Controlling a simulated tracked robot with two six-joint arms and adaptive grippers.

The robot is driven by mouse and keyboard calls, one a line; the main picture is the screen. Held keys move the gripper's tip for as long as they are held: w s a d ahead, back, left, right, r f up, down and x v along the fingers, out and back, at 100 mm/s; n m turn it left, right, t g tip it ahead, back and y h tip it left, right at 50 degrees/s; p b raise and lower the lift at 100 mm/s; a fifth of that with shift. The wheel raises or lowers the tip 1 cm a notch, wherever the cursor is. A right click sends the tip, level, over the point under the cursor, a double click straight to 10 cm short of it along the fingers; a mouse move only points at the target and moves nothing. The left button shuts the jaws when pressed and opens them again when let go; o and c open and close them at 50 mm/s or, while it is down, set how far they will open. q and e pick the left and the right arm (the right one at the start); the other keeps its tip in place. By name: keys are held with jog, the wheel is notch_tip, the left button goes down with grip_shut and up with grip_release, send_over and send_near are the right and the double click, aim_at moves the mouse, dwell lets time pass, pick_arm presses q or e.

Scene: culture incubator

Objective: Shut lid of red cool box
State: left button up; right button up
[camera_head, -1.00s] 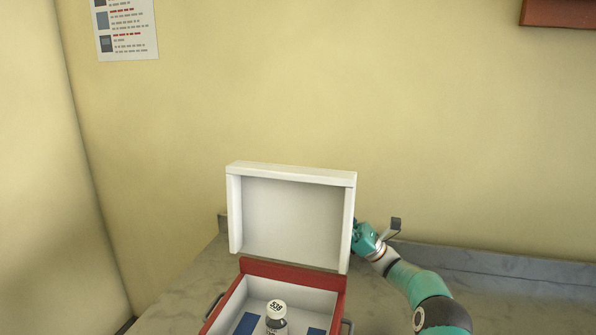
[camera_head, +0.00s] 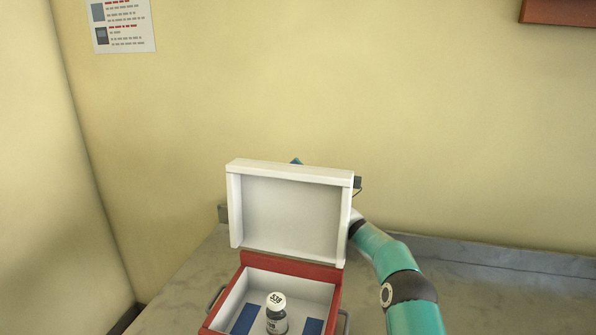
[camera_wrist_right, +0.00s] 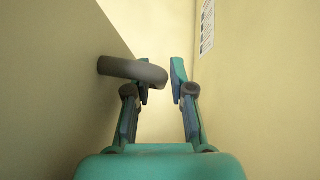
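The red cool box (camera_head: 294,272) stands on the counter with its white lid (camera_head: 290,215) open and upright at its back edge. A vial with a white numbered cap (camera_head: 276,312) and blue pads are inside. My right arm reaches around the right side of the lid. The right gripper (camera_head: 297,161) is mostly hidden behind the lid; a blue tip shows above its top edge. In the right wrist view my two fingers (camera_wrist_right: 163,88) are apart. A grey curved bar, seemingly a handle (camera_wrist_right: 130,69), juts from the surface at left across the left finger. My left gripper is out of view.
The grey counter (camera_head: 180,285) is clear on both sides of the box. A low backsplash (camera_head: 480,256) and the yellow wall are close behind the lid. Grey side handles (camera_head: 215,299) stick out from the box.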

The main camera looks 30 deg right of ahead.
jog(key=shift+c, duration=0.4)
grip_shut()
